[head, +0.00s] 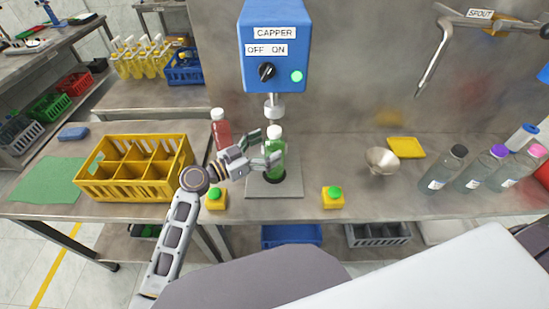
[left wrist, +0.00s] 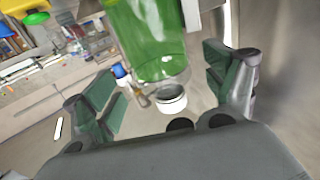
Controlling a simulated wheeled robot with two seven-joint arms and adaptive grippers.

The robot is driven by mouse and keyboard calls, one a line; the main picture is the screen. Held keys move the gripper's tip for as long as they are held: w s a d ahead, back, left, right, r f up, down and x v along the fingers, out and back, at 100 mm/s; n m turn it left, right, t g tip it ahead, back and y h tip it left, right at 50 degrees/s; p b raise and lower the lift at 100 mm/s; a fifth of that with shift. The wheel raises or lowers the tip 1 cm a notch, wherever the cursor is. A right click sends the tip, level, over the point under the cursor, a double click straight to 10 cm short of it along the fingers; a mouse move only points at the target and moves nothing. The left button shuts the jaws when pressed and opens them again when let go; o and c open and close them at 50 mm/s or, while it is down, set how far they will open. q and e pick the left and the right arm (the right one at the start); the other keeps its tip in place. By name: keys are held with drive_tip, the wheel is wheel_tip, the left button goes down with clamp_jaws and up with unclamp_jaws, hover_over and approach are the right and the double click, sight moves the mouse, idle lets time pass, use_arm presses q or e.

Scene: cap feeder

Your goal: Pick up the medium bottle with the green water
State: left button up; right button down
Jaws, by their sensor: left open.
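The bottle with green water (head: 278,158) stands upright on the grey plate of the capper, under its head, and has a white cap. It also shows in the left wrist view (left wrist: 148,38), large and between the two fingers. My left gripper (head: 265,148) is open, with its green-padded fingers around or just beside the bottle; contact cannot be told. The left gripper also shows in the left wrist view (left wrist: 165,88). A bottle with red liquid (head: 221,130) stands just behind and left of the gripper. My right gripper is not in view.
The blue capper box (head: 273,45) hangs above the green bottle. Yellow bases with green buttons stand at the front left (head: 215,198) and front right (head: 333,196). A yellow divided crate (head: 135,189) sits left. A funnel (head: 381,160) and several clear bottles (head: 440,168) stand right.

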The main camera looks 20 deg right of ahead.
sight(275, 141)
use_arm(q)
drive_tip(key=shift+p+x, duration=0.4)
drive_tip(key=shift+x, duration=1.25)
drive_tip(key=shift+w+r, duration=0.1)
drive_tip(key=shift+r, duration=0.05)
drive_tip(key=shift+r, duration=0.1)
clamp_jaws()
